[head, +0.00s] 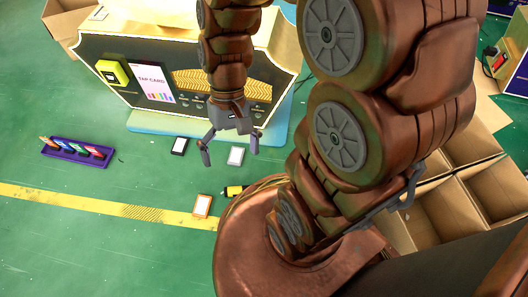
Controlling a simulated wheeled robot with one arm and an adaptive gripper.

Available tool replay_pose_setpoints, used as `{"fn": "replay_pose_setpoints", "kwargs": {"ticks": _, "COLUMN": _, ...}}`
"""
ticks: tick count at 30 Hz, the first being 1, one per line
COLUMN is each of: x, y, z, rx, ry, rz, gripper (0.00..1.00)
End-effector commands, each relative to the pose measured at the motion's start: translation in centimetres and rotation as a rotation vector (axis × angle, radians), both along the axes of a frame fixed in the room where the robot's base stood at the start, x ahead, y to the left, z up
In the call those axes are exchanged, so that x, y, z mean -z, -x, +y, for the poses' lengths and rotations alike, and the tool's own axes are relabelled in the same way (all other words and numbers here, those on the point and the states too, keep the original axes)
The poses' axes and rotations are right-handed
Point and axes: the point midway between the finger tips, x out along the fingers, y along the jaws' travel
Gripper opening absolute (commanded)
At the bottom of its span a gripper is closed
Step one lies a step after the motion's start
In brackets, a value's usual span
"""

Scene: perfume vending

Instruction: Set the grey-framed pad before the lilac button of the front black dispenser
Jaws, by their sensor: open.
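The black dispenser (120,85) stands at the upper left, its front facing me. It has a yellow box, a "TAP CARD" panel and small controls low on the right. I cannot make out a lilac button; the colours are too small to tell and my arm hides part of the front. The pad with a pale grey frame (236,156) lies on the green floor in front of the dispenser. My gripper (230,156) points down with its fingers spread, empty. In the picture its fingers are either side of the grey-framed pad; the height gap is unclear.
A black-framed pad (180,146) and an orange-framed pad (203,206) lie nearby. A purple rack (62,152) with coloured cards is at left. A yellow-black object (235,191) lies by my base. Cardboard boxes (440,215) stand at right.

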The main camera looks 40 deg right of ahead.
Motion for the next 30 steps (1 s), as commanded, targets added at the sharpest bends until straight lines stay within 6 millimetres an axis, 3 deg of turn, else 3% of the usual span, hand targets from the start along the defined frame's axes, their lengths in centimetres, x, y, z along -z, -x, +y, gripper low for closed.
{"fn": "replay_pose_setpoints", "kwargs": {"ticks": 15, "x": -2.6, "y": 5.3, "z": -3.9, "rx": -0.19, "ry": 0.214, "rz": -0.149, "gripper": 1.0}}
{"fn": "replay_pose_setpoints", "kwargs": {"ticks": 30, "x": -2.9, "y": 5.8, "z": -4.5, "rx": -0.209, "ry": 0.241, "rz": -0.165, "gripper": 1.0}}
